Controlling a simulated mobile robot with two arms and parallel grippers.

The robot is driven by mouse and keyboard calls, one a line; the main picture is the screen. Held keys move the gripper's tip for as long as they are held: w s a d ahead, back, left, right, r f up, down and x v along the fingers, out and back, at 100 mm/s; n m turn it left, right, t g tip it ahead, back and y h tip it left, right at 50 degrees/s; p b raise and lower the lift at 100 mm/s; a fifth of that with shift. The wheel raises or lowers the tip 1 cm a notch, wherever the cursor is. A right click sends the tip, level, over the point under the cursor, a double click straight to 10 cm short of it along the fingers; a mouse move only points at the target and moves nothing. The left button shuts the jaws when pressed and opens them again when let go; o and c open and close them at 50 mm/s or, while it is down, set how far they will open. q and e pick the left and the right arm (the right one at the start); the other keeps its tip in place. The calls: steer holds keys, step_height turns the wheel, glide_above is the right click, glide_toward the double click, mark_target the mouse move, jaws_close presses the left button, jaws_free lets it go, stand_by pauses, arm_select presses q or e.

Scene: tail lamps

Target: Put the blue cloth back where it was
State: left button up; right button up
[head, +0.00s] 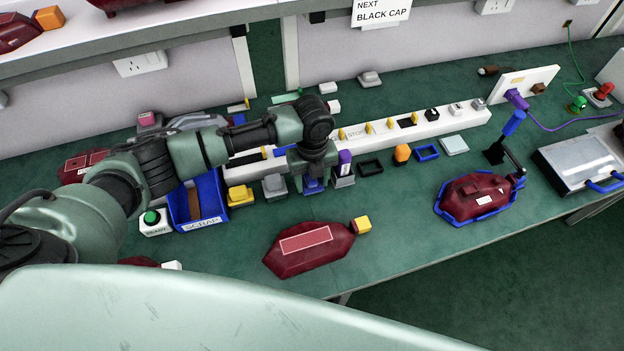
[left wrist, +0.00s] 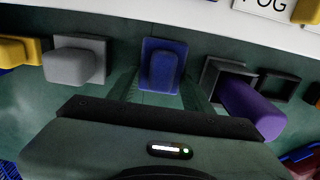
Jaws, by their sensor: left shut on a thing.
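A small blue block (left wrist: 162,68) with a flat square blue back plate is between my left gripper's fingers in the left wrist view. It also shows in the head view (head: 313,187), low over the green bench or touching it; I cannot tell which. It looks like a block; I cannot make out whether it is the cloth. My left gripper (head: 313,176) points down and is shut on it. A grey block (head: 274,187) stands on its left and a purple-topped piece (head: 344,167) on its right. My right gripper is out of view.
A long white strip (head: 400,130) with yellow and black pieces lies behind the gripper. A blue scrap bin (head: 212,199) stands left. A dark red lamp (head: 308,247) lies in front; another (head: 475,196) sits in a blue frame at right. Bench (head: 400,235) between them is clear.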

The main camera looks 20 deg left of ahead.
arm_select(q)
steer(key=shift+f, duration=0.2)
steer(key=shift+f, duration=0.2)
steer(key=o, duration=1.2)
steer(key=shift+r, duration=0.1)
step_height(320, 180, up, 12)
steer(key=shift+r+b, duration=0.15)
steer(key=shift+b, duration=0.55)
